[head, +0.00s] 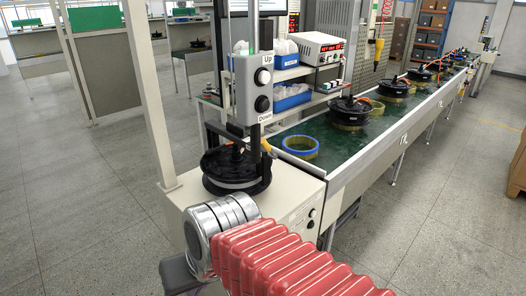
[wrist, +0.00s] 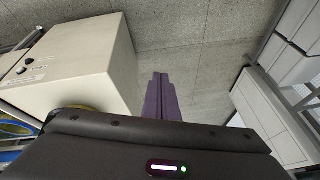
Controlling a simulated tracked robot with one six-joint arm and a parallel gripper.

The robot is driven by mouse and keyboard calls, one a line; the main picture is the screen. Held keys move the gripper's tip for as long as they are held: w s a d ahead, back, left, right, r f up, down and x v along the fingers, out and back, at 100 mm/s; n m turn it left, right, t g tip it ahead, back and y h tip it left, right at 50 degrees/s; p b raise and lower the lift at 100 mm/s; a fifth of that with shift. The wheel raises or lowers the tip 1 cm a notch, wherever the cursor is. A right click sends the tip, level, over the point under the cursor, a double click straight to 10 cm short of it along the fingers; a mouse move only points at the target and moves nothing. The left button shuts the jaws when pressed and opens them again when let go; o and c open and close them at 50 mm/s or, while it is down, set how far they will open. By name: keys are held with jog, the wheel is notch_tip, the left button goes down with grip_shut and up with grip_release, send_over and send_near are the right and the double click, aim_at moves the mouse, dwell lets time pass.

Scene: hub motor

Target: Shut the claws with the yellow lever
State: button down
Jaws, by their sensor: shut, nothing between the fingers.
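The yellow lever (head: 266,146) is small and orange-yellow. It sticks out at the right of the lift column, just above the black hub motor (head: 236,172). The claws (head: 238,147) sit under the column at the top of the hub motor; they are too small and dark to tell open from shut. The hub motor rests on the cream bench (head: 295,197). My gripper (wrist: 160,75) shows in the wrist view as purple fingers shut together, with nothing between them. It points at floor beside the bench, apart from the lever, which is not seen in that view.
The control box (head: 252,89) with Up and Down knobs is on the column above the motor. A green conveyor (head: 330,150) with several motors and a blue-yellow ring (head: 300,147) runs back right. A partition post (head: 150,100) stands left. Floor in front is open.

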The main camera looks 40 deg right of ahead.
jog(key=w+d+m+t+y, duration=0.2)
jog(key=w+d+m+y, duration=0.3)
jog(key=m, duration=0.9)
jog(key=w+d+m+t+y, duration=0.25)
jog(key=w+m, duration=0.35)
jog(key=m, duration=0.7)
jog(key=d+r+m+t+h, duration=0.2)
jog(key=d+m+t+h, duration=0.2)
jog(key=d+m, duration=0.6)
jog(key=d+r+m+t+h, duration=0.2)
jog(key=d+m+t+h, duration=0.2)
jog(key=d+m, duration=0.5)
jog(key=d, duration=0.8)
jog(key=shift+s+d+m+t+h, duration=0.15)
jog(key=shift+s+m+t+h, duration=0.1)
jog(key=shift+m+t+h, duration=0.15)
jog(key=shift+w, duration=0.1)
